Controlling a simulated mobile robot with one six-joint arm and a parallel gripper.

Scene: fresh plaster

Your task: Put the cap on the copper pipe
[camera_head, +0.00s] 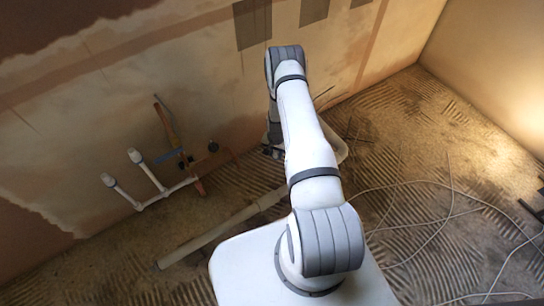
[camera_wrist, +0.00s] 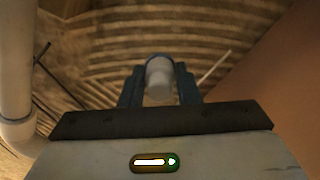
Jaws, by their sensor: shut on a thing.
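My gripper (camera_wrist: 158,88) is shut on a pale, whitish cylindrical piece (camera_wrist: 159,76), which looks like the cap, held between the two dark fingers. In the head view, my gripper (camera_head: 272,150) is a small dark shape low by the wall, mostly hidden behind my arm, and the held piece cannot be made out. A slanted orange-brown pipe (camera_head: 168,126), which looks like the copper pipe, stands by the wall left of my gripper, clearly apart from it. Its top end is small and dark. I cannot pick out the copper pipe for sure in the wrist view.
Two white pipe stubs with rounded tops (camera_head: 124,192) (camera_head: 151,175) stand left of the copper pipe. A blue piece (camera_head: 174,155) is beside it. A long pale pipe (camera_head: 215,234) lies on the ridged floor. Loose cables (camera_head: 445,205) spread at right. A white pipe bend (camera_wrist: 16,125) is close at left in the wrist view.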

